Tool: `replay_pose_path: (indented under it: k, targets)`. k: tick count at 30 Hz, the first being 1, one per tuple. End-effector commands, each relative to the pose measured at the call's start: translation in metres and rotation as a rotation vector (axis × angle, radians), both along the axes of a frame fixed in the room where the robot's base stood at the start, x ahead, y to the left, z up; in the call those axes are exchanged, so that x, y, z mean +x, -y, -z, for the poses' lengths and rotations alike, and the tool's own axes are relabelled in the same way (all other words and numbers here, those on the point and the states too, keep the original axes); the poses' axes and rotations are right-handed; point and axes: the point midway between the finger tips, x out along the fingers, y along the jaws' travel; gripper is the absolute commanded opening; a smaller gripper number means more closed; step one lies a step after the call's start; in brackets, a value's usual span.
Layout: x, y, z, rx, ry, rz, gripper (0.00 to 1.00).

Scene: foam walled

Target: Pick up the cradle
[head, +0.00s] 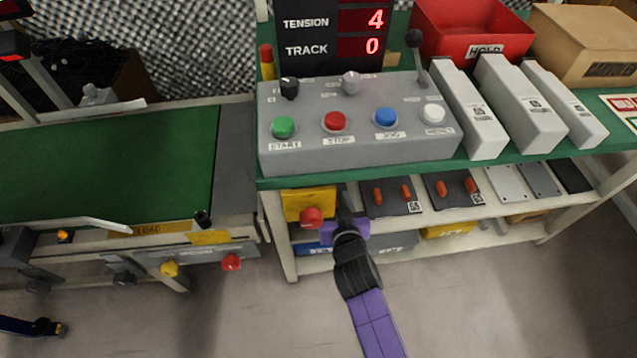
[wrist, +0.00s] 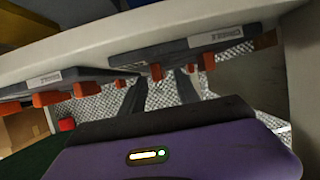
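Two dark grey plates with orange pegs lie on the shelf under the bench, and I take them to be cradles. The left cradle (head: 391,208) is nearer my gripper (head: 347,213); the right cradle (head: 453,203) lies beyond it. The wrist view looks tilted over and shows two such plates, one centre-right (wrist: 175,57) and one at left (wrist: 50,85). In that view my gripper's (wrist: 160,76) two dark fingers are apart, with an orange peg seen between their tips. I cannot tell whether they touch it. The head view hides the fingertips.
A grey control box (head: 355,140) stands on the green bench top above the shelf. A yellow box with a red knob (head: 311,217) is left of my gripper. Flat plates (head: 508,184) lie on the shelf at right. The bench legs flank the shelf; floor in front is clear.

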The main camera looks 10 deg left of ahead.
Motion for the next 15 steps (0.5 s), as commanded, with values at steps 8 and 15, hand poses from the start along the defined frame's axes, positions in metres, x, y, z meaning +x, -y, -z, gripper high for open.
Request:
replay_pose_path:
  k: [8,15]
  targets:
    - [0.0110,-0.0025,0.0048,0.000,-0.001,0.000,0.38]
    - [0.0108,-0.0024,0.0046,0.000,-0.001,0.000,0.11]
